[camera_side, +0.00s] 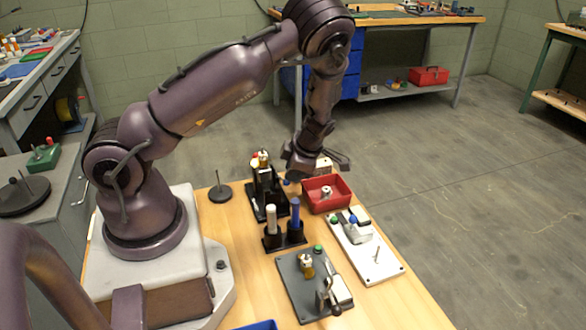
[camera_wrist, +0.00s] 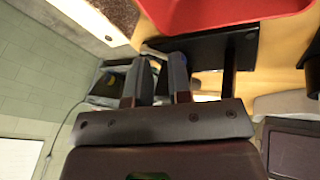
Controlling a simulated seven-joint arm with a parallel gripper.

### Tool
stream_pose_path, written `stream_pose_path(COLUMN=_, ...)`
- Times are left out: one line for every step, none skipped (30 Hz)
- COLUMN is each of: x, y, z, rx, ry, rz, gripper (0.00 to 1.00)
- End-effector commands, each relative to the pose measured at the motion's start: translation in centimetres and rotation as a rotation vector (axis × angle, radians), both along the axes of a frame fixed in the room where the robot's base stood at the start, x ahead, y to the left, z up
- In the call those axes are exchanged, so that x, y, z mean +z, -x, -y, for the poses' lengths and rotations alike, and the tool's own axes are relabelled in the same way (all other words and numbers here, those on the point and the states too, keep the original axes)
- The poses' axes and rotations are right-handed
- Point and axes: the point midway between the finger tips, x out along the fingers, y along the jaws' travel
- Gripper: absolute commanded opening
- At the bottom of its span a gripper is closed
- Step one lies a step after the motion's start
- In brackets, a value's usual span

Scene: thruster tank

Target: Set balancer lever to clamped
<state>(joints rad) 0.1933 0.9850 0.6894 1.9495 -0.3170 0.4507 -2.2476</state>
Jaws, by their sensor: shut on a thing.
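A black fixture (camera_side: 268,212) with an upright dark body and a yellow and white part on top stands on the wooden bench, left of my gripper in the side view. I take it to be the balancer. My gripper (camera_side: 292,176) points down at its right side, close to a small blue part. In the wrist view my gripper (camera_wrist: 155,78) has its two fingers a small gap apart, beside a black plate (camera_wrist: 205,50).
A red bin (camera_side: 327,205) sits close right of my gripper. In front stand a black holder (camera_side: 284,240) with white and blue cylinders, a white plate (camera_side: 385,268) with a clamp, and a grey plate (camera_side: 300,290) with a lever fixture. The bench's front right corner is bare.

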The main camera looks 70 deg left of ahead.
Motion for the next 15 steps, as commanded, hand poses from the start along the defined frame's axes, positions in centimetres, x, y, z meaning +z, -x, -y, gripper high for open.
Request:
stream_pose_path(x=0.1, y=0.6, z=-1.2, rx=0.007, ry=-0.023, rz=-0.005, gripper=0.0)
stream_pose_path(x=0.1, y=0.6, z=-1.2, rx=0.008, ry=-0.023, rz=-0.006, gripper=0.0)
stream_pose_path(x=0.1, y=0.6, z=-1.2, rx=0.007, ry=-0.023, rz=-0.007, gripper=0.0)
stream_pose_path(x=0.1, y=0.7, z=-1.2, rx=0.006, ry=-0.023, rz=-0.008, gripper=0.0)
stream_pose_path(x=0.1, y=0.7, z=-1.2, rx=0.006, ry=-0.023, rz=-0.008, gripper=0.0)
stream_pose_path(x=0.1, y=0.7, z=-1.2, rx=0.006, ry=-0.023, rz=-0.008, gripper=0.0)
stream_pose_path(x=0.2, y=0.6, z=-1.2, rx=0.006, ry=-0.023, rz=-0.008, gripper=0.0)
stream_pose_path(x=0.3, y=0.5, z=-1.2, rx=0.006, ry=-0.023, rz=-0.008, gripper=0.0)
stream_pose_path(x=0.4, y=0.3, z=-1.2, rx=0.005, ry=-0.022, rz=-0.006, gripper=0.0)
stream_pose_path(x=0.7, y=0.2, z=-1.2, rx=0.004, ry=-0.022, rz=-0.006, gripper=0.0)
stream_pose_path(x=0.9, y=-0.1, z=-1.2, rx=0.003, ry=-0.02, rz=-0.005, gripper=0.0)
stream_pose_path(x=1.4, y=-0.5, z=-1.2, rx=0.002, ry=-0.02, rz=-0.004, gripper=0.0)
stream_pose_path(x=1.8, y=-0.9, z=-1.1, rx=-0.001, ry=-0.018, rz=-0.002, gripper=0.0)
stream_pose_path(x=2.3, y=-1.3, z=-1.1, rx=-0.002, ry=-0.016, rz=-0.001, gripper=0.0)
stream_pose_path(x=3.0, y=-1.9, z=-1.0, rx=-0.004, ry=-0.012, rz=0.001, gripper=0.0)
